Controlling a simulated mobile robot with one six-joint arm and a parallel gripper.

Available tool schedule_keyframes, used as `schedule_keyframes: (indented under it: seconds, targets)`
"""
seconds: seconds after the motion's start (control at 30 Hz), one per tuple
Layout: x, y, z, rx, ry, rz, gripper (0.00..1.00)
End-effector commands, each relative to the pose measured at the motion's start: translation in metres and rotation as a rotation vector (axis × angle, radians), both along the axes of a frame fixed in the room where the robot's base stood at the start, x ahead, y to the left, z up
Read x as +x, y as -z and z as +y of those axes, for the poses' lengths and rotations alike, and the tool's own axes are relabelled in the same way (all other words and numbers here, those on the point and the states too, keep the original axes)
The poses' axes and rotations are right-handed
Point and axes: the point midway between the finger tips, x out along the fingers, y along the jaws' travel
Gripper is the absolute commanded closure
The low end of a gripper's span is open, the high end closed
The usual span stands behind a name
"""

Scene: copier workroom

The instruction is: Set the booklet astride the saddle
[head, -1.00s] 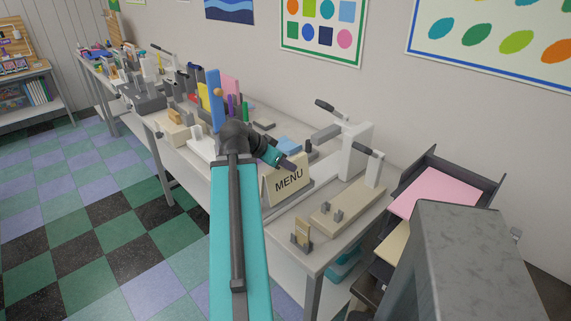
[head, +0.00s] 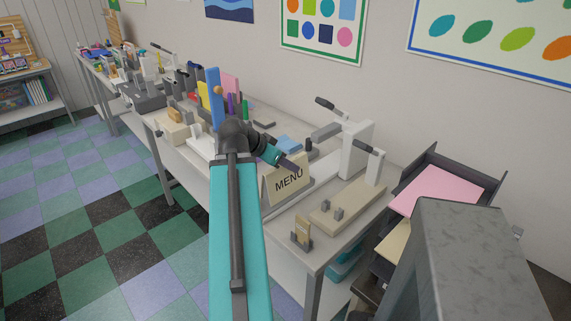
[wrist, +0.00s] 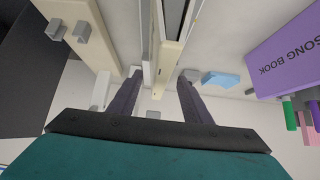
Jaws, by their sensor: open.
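The booklet, a cream folded card marked MENU (head: 285,187), stands upright like a tent near the table's front edge, at the light low rail of the white stapler-like device (head: 357,150). I take that rail for the saddle; the card hides most of it, so I cannot tell how its halves sit. My gripper (head: 296,167) is at the card's top edge. In the wrist view my gripper (wrist: 158,98) is open, its dark fingers spread, with a narrow cream edge of what looks like the booklet (wrist: 166,72) between them, with no clear contact.
A cream board with grey blocks (head: 345,207) lies right of the card, with a small card holder (head: 302,236) in front. A purple SONG BOOK (wrist: 285,58) stands at right in the wrist view. Paper trays (head: 440,190) stand at far right. Several stationery items crowd the table's left.

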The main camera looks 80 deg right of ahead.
Motion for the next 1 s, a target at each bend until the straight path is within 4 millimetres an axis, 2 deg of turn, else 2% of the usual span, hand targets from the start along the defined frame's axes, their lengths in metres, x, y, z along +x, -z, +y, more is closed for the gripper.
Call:
schedule_keyframes:
  seconds: [0.47, 1.0]
  targets:
    - [0.01, -0.015, 0.015, -0.002, -0.001, -0.001, 0.56]
    - [0.034, -0.062, 0.052, -0.002, -0.002, -0.001, 0.56]
